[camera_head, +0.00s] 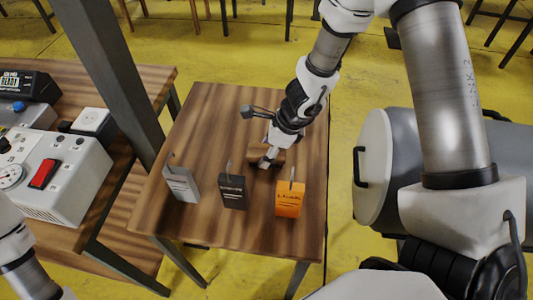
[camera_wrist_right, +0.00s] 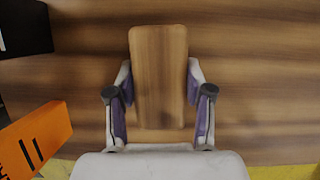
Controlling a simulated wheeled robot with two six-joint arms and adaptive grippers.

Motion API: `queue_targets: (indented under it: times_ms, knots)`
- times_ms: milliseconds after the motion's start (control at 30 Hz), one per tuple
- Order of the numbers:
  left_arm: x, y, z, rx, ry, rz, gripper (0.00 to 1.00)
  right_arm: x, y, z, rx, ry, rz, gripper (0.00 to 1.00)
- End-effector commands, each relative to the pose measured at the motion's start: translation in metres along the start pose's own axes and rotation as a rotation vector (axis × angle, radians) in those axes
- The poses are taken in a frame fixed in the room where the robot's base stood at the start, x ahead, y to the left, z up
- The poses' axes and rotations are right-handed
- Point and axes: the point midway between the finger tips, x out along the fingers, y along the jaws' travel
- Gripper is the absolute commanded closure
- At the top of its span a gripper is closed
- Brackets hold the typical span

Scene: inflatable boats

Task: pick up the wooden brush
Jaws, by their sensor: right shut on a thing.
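The wooden brush (camera_wrist_right: 158,75) fills the middle of the right wrist view, showing a plain brown wooden face. In the head view the brush (camera_head: 280,156) is small and partly hidden by my right gripper (camera_head: 268,158). My right gripper is shut on the brush, with one finger on each side of it in the wrist view (camera_wrist_right: 159,105). The brush is over the wooden table (camera_head: 212,115); I cannot tell whether it touches the tabletop. Its bristles are not visible. My left arm shows only at the lower left, and its gripper is out of view.
A grey box (camera_head: 181,184), a black box (camera_head: 233,193) and an orange box (camera_head: 290,200) stand along the table's near side. A grey control box (camera_head: 60,175) sits on a bench at left. The table's far left is clear.

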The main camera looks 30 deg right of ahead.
Motion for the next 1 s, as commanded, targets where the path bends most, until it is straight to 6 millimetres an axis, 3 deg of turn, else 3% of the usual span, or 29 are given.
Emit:
queue_targets:
  times_ms: [200,500,600,900,933,1000]
  knots:
    - [-0.013,0.0,0.0,0.0,0.0,0.0,0.6,-0.011,0.0,0.004,0.0,0.0,0.0,0.86]
    - [-0.067,0.001,0.0,0.0,0.001,0.0,0.6,-0.082,-0.001,0.034,-0.002,-0.002,-0.002,0.86]
    - [-0.077,0.001,0.0,0.0,0.0,0.0,0.6,-0.095,0.0,0.039,-0.001,-0.001,-0.001,0.86]
    - [-0.077,0.001,0.0,0.0,0.0,0.0,0.6,-0.097,0.0,0.04,0.0,0.0,0.0,0.86]
    - [-0.077,0.001,0.0,0.0,0.0,0.0,0.6,-0.097,0.0,0.04,0.0,0.0,0.0,0.52]
    - [-0.077,0.001,0.0,0.0,0.0,0.0,0.6,-0.097,0.0,0.04,0.0,0.0,0.0,0.76]
